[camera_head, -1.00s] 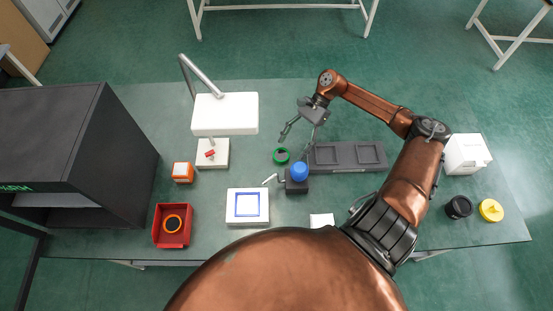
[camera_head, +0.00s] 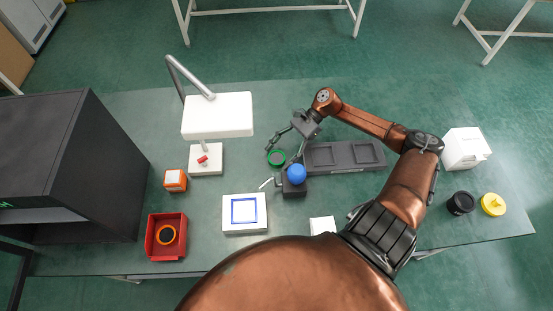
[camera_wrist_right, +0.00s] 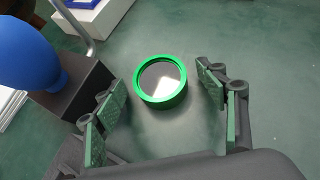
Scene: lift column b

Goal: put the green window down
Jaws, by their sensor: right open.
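The green window (camera_head: 277,158) is a green ring around a clear, shiny disc. It lies flat on the table, left of the dark grey two-recess tray. In the right wrist view the green window (camera_wrist_right: 161,82) sits between the spread fingers, with space on both sides. My right gripper (camera_head: 282,152) is open and empty at the ring, its fingers reaching down around it; in the wrist view the gripper (camera_wrist_right: 161,88) touches nothing that I can see. My left gripper is not in view.
A black block with a blue ball (camera_head: 297,174) stands close to the ring. The grey tray (camera_head: 345,157) is to the right. A white box with a blue-framed top (camera_head: 244,230), a red bin (camera_head: 152,248), an orange box (camera_head: 175,187) and a white lamp (camera_head: 217,115) stand leftward.

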